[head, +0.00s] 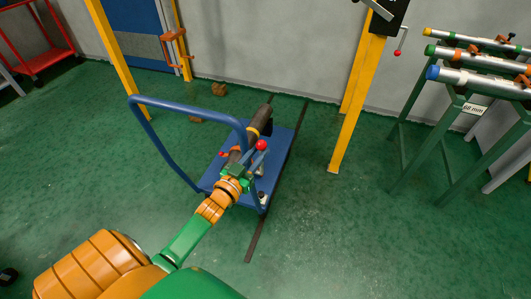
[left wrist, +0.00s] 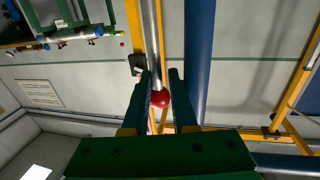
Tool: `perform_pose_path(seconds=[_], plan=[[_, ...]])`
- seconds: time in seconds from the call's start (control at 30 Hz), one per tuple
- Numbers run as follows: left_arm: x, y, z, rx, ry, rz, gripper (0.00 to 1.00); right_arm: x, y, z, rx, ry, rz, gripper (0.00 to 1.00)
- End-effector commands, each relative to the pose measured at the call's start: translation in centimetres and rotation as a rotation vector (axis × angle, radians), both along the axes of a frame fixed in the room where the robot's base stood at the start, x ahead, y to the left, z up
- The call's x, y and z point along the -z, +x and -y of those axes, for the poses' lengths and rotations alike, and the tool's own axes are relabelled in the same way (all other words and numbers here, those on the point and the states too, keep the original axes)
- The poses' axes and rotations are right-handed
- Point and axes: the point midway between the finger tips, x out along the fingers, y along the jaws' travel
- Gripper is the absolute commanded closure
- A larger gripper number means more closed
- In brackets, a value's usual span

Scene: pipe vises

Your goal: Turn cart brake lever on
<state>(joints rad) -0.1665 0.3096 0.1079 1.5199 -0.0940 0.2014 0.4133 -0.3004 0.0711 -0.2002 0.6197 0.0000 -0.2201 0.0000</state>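The blue cart (head: 281,148) stands on the green floor, with its blue push handle (head: 185,104) on the near left side. The brake lever's red ball knob (head: 261,145) shows beside the handle, just past my left gripper (head: 252,158). In the left wrist view, the red knob (left wrist: 160,99) lies in line with the gap between the two dark green fingers of my left gripper (left wrist: 159,74). The fingers are apart; I cannot tell if they touch the knob. A silver rod (left wrist: 152,40) runs up from it. My arm hides the lever's lower part in the head view. My right gripper is out of view.
A dark pipe with a yellow band (head: 265,118) lies over the cart. A yellow post (head: 349,125) with a vise stands right of it. A pipe rack (head: 450,135) is at far right. The blue handle tube (left wrist: 199,60) runs close beside my left fingers.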

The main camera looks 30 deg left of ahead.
Motion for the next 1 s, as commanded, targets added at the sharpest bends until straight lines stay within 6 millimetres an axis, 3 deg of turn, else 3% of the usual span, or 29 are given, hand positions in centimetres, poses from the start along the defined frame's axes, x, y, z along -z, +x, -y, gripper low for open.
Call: perform_pose_path(seconds=[0.1, 0.33, 0.43, 1.0], plan=[[0.04, 1.10, -0.10, -0.001, 0.000, -0.001, 0.73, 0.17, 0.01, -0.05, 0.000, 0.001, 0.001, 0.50], [0.06, 1.23, -0.09, -0.001, 0.000, -0.003, 0.73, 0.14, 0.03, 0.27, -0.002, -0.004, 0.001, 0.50], [0.07, 1.21, -0.08, -0.001, 0.000, -0.003, 1.00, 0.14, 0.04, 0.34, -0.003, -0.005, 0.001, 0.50], [0.11, 1.19, -0.07, -0.001, 0.000, -0.004, 1.00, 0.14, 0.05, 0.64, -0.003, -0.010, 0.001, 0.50]])
